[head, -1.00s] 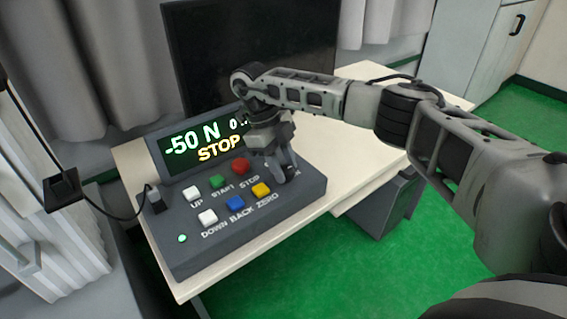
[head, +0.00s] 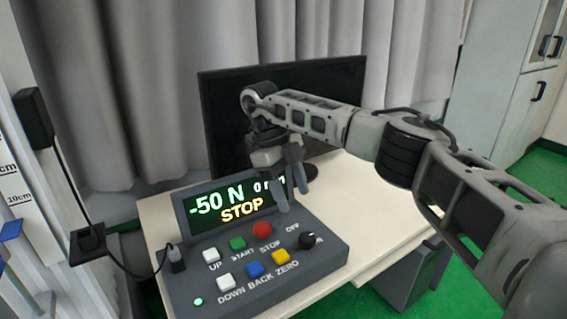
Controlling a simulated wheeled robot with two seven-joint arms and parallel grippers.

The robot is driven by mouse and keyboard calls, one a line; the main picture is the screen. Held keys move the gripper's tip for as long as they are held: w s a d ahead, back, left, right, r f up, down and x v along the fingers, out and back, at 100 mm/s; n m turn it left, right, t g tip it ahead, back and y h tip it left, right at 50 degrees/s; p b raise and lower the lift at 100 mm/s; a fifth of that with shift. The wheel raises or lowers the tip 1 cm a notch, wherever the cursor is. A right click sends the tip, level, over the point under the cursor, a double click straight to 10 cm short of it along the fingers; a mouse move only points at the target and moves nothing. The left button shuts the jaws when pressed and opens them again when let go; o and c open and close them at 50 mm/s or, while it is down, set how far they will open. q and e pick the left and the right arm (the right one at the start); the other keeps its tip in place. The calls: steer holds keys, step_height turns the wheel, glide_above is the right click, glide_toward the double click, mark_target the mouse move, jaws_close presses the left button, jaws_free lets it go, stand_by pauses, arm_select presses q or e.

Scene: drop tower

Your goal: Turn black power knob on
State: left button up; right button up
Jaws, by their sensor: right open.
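The black power knob (head: 307,240) sits at the right end of the grey control box (head: 325,262), below the word OFF. Its white mark is too small to read for sure. The box's display (head: 225,207) is lit with "-50 N" and "STOP", and a green light (head: 198,301) glows at its front left corner. My right gripper (head: 294,198) is open and empty, pointing down. It is raised above the back of the box, apart from the knob, and covers part of the display. My left gripper is not in view.
White, green, red, blue and yellow buttons (head: 255,270) lie close to the left of the knob. A dark monitor (head: 335,85) stands behind my right gripper on the pale table (head: 385,215). A cable plug (head: 177,258) stands at the box's left edge.

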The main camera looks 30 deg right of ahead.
arm_select(q)
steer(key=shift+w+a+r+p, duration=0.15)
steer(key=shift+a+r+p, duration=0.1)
steer(key=shift+p, duration=0.4)
arm_select(e)
steer(key=v, duration=0.6)
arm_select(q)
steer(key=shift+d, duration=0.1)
